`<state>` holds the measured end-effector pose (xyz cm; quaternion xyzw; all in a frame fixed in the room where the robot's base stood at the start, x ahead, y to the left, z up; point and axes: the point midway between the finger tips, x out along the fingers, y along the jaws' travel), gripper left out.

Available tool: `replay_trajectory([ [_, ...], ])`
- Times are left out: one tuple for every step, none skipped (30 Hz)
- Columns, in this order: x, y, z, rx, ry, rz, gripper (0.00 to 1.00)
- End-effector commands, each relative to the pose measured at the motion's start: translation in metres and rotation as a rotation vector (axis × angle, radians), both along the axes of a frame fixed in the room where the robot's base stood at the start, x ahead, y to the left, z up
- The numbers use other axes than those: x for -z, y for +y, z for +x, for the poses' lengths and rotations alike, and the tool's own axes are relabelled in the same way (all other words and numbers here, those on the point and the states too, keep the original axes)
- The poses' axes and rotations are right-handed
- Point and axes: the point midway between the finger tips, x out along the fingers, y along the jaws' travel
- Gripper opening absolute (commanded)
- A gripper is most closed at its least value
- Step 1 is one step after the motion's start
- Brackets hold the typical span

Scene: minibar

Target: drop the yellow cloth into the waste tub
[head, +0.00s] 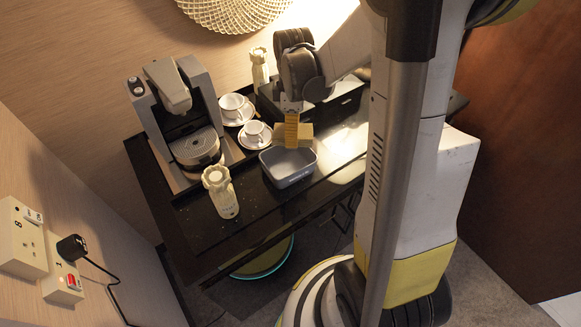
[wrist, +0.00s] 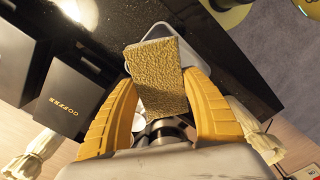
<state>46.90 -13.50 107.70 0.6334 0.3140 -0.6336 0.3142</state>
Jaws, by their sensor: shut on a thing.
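The yellow cloth (head: 306,131) is a small block-like, textured piece held between the orange-yellow fingers of my gripper (head: 291,140). In the wrist view the cloth (wrist: 158,72) fills the space between both fingers (wrist: 160,88). The waste tub (head: 291,180) is a grey open box on the dark table. In the head view the cloth is above the tub's back edge, and part of the tub's rim is hidden by the gripper. In the wrist view the tub (wrist: 212,73) shows behind the cloth, which covers most of it.
A coffee machine (head: 168,88) stands left on the dark table. Two white cups on saucers (head: 257,143) stand between it and the tub. A pale bottle-like item (head: 219,190) stands front left, another (head: 260,68) behind. A black box marked coffee (wrist: 78,98) is close beside my gripper.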

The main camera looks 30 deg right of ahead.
Motion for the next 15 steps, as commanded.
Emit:
replay_trajectory([
  [0.011,0.0,0.0,0.0,0.0,0.0,0.32],
  [0.014,0.0,0.0,0.0,0.0,0.0,0.32],
  [0.017,0.0,0.0,0.0,0.0,0.0,0.32],
  [0.019,0.0,0.0,0.0,0.0,0.0,0.32],
  [0.021,0.0,0.0,0.0,0.0,0.0,0.32],
  [0.022,0.0,0.0,0.0,0.0,0.0,0.32],
  [0.022,0.0,0.0,0.0,0.0,0.0,0.32],
  [0.022,0.0,0.0,0.0,0.0,0.0,0.32],
  [0.022,0.0,0.0,0.0,0.0,0.0,0.32],
  [0.022,0.0,0.0,0.0,0.0,0.0,0.32],
  [0.021,0.0,0.0,0.0,0.0,0.0,0.32],
  [0.021,0.0,0.0,0.0,0.0,0.0,0.32],
  [0.021,0.0,0.0,0.0,0.0,0.0,0.32],
  [0.021,0.0,0.0,0.0,0.0,0.0,0.32],
  [0.021,0.0,0.0,0.0,0.0,0.0,0.68],
])
